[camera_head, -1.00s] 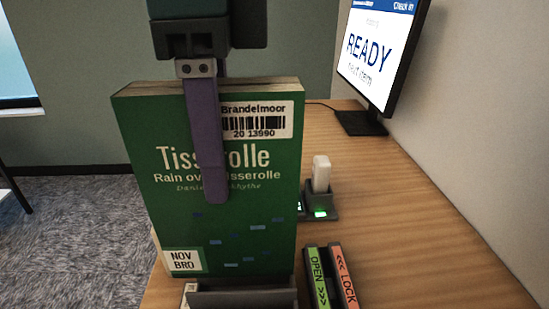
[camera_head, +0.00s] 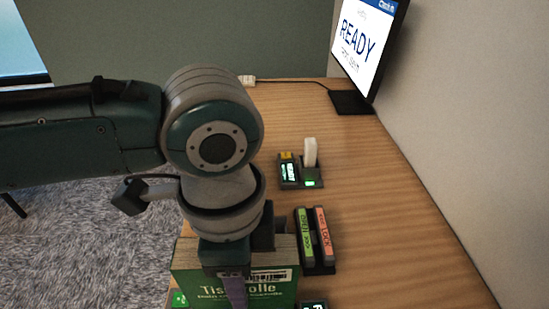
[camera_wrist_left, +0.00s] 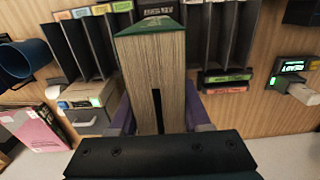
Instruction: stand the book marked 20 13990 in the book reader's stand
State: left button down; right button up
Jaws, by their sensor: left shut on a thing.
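The green book (camera_head: 268,291) marked 20 13990 is at the bottom of the head view, its cover partly cut off by the frame edge. Its title and barcode label show only in part. My left gripper (camera_head: 234,288) is shut on the book from above, with a purple finger across the cover. In the left wrist view the book (camera_wrist_left: 157,75) is between the purple fingers, page edges toward the camera. The book's lower end is hidden there. The reader's stand cannot be told for certain; the head view cuts off the area below the book. My right gripper is not in view.
Green OPEN and red LOCK bars (camera_head: 314,238) lie right of the book. A small device (camera_head: 300,175) with a white upright piece and the READY monitor (camera_head: 363,45) stand beyond. Black dividers (camera_wrist_left: 90,45) and a pink book (camera_wrist_left: 42,128) show in the wrist view.

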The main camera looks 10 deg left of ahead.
pick_arm(q)
jog(key=shift+w+f+b, duration=0.1)
jog(key=shift+f+b, duration=0.2)
jog(key=shift+f, duration=0.15)
notch_tip(320, 180, down, 7)
jog(key=b, duration=0.5)
jog(key=shift+r, duration=0.2)
jog(key=shift+f+b, duration=0.4)
jog(key=shift+f, duration=0.2)
jog(key=shift+f+b, duration=0.35)
jog(key=shift+f, duration=0.25)
jog(key=shift+c, duration=1.4)
grip_release()
notch_tip(320, 180, up, 10)
jog(key=shift+p, duration=0.95)
